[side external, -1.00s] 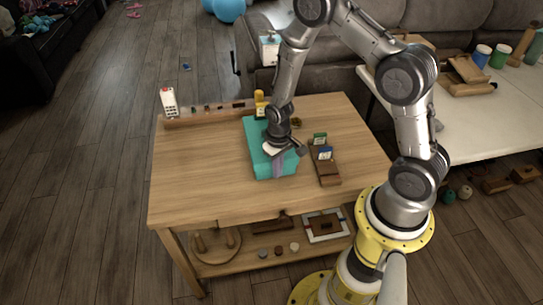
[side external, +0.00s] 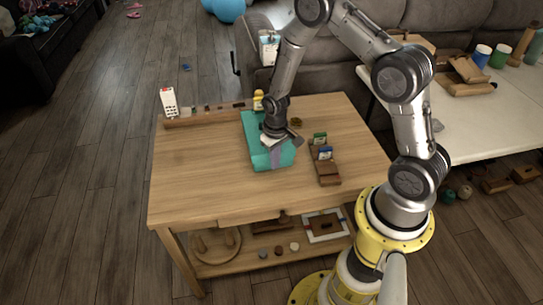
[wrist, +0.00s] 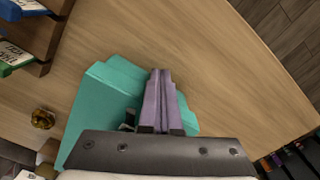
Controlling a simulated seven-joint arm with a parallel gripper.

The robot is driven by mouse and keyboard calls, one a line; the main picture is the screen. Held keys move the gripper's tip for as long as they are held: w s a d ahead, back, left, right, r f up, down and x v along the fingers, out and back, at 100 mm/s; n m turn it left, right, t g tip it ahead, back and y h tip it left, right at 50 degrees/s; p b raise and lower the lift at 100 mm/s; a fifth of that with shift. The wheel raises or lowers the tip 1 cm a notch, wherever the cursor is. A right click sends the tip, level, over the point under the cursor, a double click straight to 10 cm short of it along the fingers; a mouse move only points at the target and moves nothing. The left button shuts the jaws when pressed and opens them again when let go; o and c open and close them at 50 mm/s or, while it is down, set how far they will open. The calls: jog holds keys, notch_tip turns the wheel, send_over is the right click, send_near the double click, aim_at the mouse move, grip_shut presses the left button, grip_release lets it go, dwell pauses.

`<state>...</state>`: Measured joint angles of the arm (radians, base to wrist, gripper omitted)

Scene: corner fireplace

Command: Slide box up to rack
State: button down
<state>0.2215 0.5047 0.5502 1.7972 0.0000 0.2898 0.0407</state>
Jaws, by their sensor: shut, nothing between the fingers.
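The teal box (side external: 262,158) lies flat on the wooden table, its long side running from front to back. In the wrist view the teal box (wrist: 100,105) lies beneath the gripper's dark bar. A long wooden rack (side external: 205,117) runs along the table's back edge. The box's far end is close to its right end, touching or not unclear.
A white remote (side external: 169,101) stands at the rack's left end, and a yellow figure (side external: 258,100) near its right end. A wooden card holder (side external: 325,168) with blue and green cards stands right of the box. The table's left and front (side external: 195,180) are clear.

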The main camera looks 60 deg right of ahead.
jog(key=shift+w+d, duration=1.35)
jog(key=shift+s+a, duration=0.1)
jog(key=shift+a, duration=0.05)
jog(key=shift+s+a, duration=0.8)
notch_tip(320, 180, up, 12)
dwell(0.6)
